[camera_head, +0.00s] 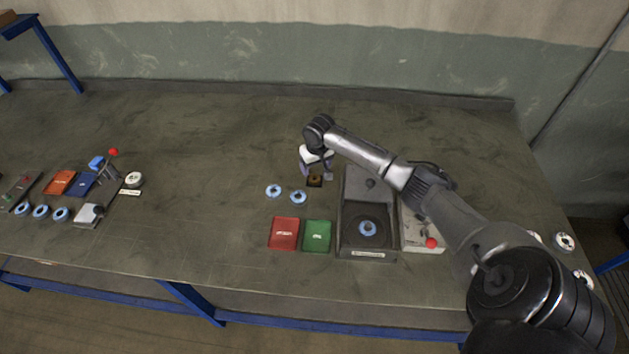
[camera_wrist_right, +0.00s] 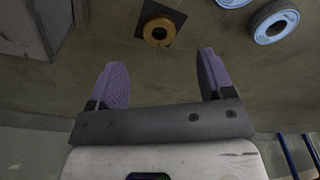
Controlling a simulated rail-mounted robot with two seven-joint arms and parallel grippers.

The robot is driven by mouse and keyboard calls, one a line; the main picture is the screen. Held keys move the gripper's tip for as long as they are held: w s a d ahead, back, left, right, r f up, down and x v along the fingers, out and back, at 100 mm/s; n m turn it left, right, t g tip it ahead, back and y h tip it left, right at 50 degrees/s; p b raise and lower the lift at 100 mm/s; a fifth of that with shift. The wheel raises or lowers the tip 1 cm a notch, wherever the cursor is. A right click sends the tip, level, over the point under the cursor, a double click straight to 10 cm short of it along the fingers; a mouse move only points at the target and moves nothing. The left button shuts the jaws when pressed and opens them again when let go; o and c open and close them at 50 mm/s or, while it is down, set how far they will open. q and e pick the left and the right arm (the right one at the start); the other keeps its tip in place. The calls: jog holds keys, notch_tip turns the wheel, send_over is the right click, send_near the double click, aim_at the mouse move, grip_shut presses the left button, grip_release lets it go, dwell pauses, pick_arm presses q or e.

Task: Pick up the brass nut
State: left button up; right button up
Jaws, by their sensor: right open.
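The brass nut (camera_wrist_right: 160,30) is a golden ring lying on a small dark square pad (camera_wrist_right: 145,12), ahead of my fingertips in the right wrist view. In the head view the brass nut (camera_head: 316,179) shows small, just below my right gripper (camera_head: 316,172). My right gripper (camera_wrist_right: 162,65) is open, with its two purple fingers apart and nothing between them. The nut lies beyond the tips, roughly in line with the gap, and is not gripped. My left gripper is not in view.
Two blue-white discs (camera_head: 274,191) (camera_head: 298,197) lie left of the nut. A red box (camera_head: 284,233) and a green box (camera_head: 317,236) lie nearer. A grey fixture (camera_head: 352,187) holding a disc stands at right. Bare table lies behind and left.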

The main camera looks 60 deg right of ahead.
aim_at(314, 180)
jog(key=shift+w+d+f+b, duration=0.15)
jog(key=shift+f+b, duration=0.15)
jog(key=shift+f, duration=1.35)
jog(key=shift+w+d+f+b, duration=0.1)
jog(key=shift+f+b, duration=0.15)
jog(key=shift+f, duration=1.35)
jog(key=c, duration=1)
jog(key=shift+c, duration=0.4)
jog(key=shift+r, duration=0.1)
